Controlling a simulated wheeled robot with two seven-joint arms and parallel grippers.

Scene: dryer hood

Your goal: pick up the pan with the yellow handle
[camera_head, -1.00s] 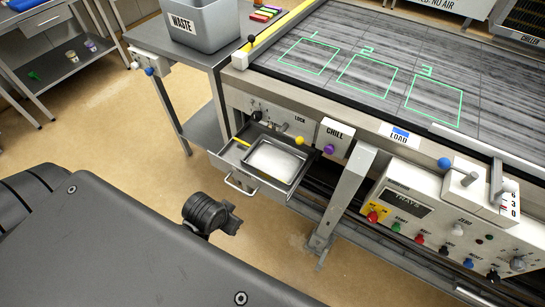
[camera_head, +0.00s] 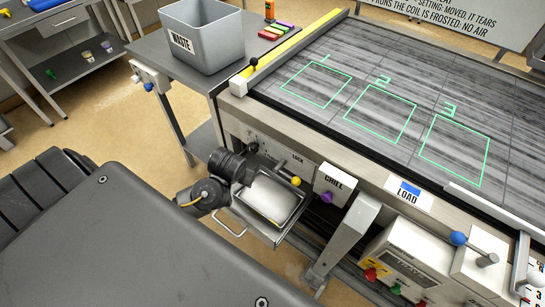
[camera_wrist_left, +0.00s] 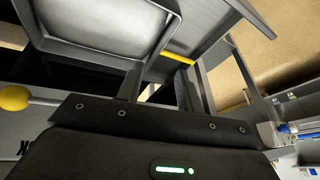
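The shallow metal pan (camera_head: 270,198) sits in the pulled-out drawer (camera_head: 236,212) under the bench, with a pale, frosted-looking inside. The yellow handle (camera_wrist_left: 178,58) shows in the left wrist view, beyond the dark gripper body, beside the grey pan (camera_wrist_left: 85,50). My left gripper (camera_head: 245,166) is over the left back part of the drawer, close to the pan. Its fingers are not clear enough to tell open from shut, or whether they touch the handle. My right gripper is not in view.
A yellow knob (camera_head: 296,181) and the CHILL box (camera_head: 333,183) with a purple knob stand just right of the drawer. The bench edge overhangs behind it. The grey WASTE bin (camera_head: 202,40) stands on the side table.

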